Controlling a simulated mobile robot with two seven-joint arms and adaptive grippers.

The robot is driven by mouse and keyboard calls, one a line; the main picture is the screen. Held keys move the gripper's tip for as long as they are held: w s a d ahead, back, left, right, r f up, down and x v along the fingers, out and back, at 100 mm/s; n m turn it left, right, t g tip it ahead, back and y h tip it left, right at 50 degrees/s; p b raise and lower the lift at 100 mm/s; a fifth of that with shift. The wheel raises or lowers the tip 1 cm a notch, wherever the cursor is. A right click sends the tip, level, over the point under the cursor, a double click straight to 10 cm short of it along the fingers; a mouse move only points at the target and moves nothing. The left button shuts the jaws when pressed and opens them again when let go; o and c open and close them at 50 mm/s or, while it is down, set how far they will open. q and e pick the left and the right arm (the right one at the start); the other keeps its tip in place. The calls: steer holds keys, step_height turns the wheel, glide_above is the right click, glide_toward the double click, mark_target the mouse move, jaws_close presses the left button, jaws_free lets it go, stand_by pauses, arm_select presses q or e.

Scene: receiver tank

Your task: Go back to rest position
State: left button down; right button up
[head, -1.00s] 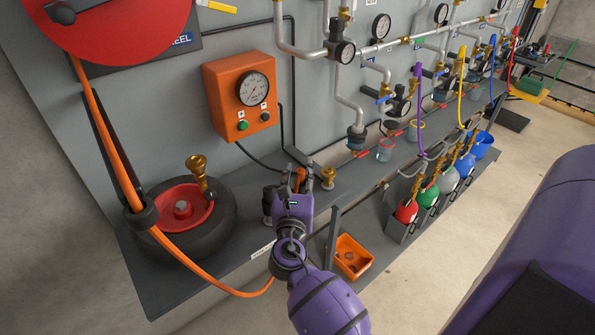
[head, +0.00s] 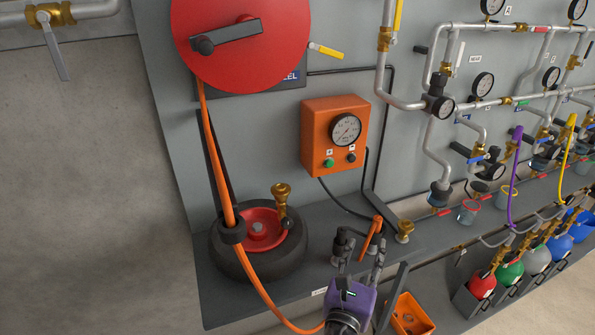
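My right gripper (head: 361,262) is low in the middle of the head view, purple with dark fingers. My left gripper is not in view.
A tire (head: 240,262) with a red hub, a red hose reel (head: 240,60) with an orange hose, and an orange gauge box (head: 333,140) are near. An orange bin (head: 410,316) is right of my gripper. Pipes, valves and colored bottles (head: 483,284) fill the right.

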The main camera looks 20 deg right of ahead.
steer(key=s+a+f+m+g+y+p, duration=0.35)
steer(key=s+f+m+y, duration=0.45)
steer(key=s+f+m, duration=0.75)
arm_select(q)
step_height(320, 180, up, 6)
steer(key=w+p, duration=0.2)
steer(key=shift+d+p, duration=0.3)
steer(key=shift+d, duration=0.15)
arm_select(e)
steer(key=s+a+f+m+g+y, duration=0.1)
steer(key=s+a+f+m+y, duration=0.1)
steer(key=s+m, duration=0.4)
steer(key=s+a+f+m+g+y, duration=0.1)
steer(key=s+a+f+m+y, duration=0.1)
steer(key=s+m, duration=0.4)
steer(key=shift+s+a+f, duration=0.7)
steer(key=shift+s+a, duration=0.05)
steer(key=shift+s, duration=0.2)
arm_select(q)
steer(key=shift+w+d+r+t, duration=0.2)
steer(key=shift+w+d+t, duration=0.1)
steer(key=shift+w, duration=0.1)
arm_select(e)
steer(key=shift+c, duration=1.1)
steer(key=shift+s+d, duration=0.1)
